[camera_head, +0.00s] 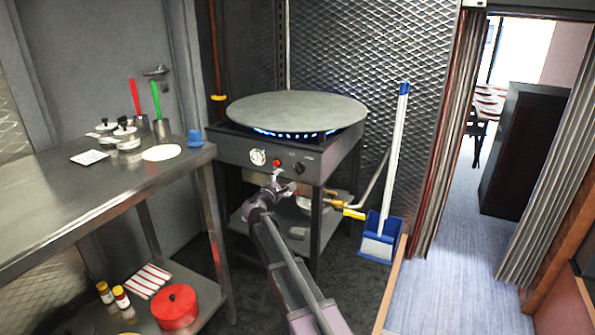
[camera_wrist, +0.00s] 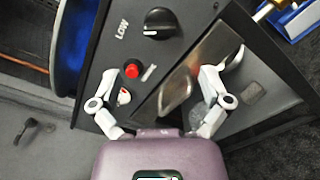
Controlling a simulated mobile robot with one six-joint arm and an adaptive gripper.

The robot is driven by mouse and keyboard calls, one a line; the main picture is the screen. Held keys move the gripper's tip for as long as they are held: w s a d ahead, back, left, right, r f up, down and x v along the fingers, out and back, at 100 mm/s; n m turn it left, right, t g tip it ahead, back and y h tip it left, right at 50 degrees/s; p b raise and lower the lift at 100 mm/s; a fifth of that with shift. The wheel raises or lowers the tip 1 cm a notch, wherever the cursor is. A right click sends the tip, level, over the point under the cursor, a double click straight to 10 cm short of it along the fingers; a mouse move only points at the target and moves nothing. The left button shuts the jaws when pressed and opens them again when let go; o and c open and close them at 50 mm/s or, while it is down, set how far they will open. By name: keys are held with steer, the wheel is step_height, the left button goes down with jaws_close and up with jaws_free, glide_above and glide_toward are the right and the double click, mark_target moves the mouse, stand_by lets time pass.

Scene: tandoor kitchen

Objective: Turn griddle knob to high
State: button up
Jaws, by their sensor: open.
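The griddle (camera_head: 297,109) is a round grey plate on a dark metal stand, with blue flames under it. Its front panel has a black knob (camera_head: 298,167), a red button (camera_head: 277,163) and a white dial (camera_head: 258,157). In the wrist view the black knob (camera_wrist: 160,23) has a white mark toward the left, on the side of the printed word LOW. The red button (camera_wrist: 132,69) is below it. My gripper (camera_wrist: 168,80) is open and empty, its fingers spread and short of the knob. In the head view my gripper (camera_head: 280,186) is just below the panel.
A steel table (camera_head: 100,195) with pots, utensils and a blue object stands at left; a red pot (camera_head: 175,306) sits on its lower shelf. A blue dustpan (camera_head: 378,238) and white-handled brush stand right of the griddle. A yellow-handled pipe valve (camera_head: 354,214) protrudes beside the stand.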

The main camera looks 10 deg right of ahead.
mark_target(297, 170)
steer(key=x, duration=1)
steer(key=shift+s, duration=0.1)
steer(key=c, duration=1.2)
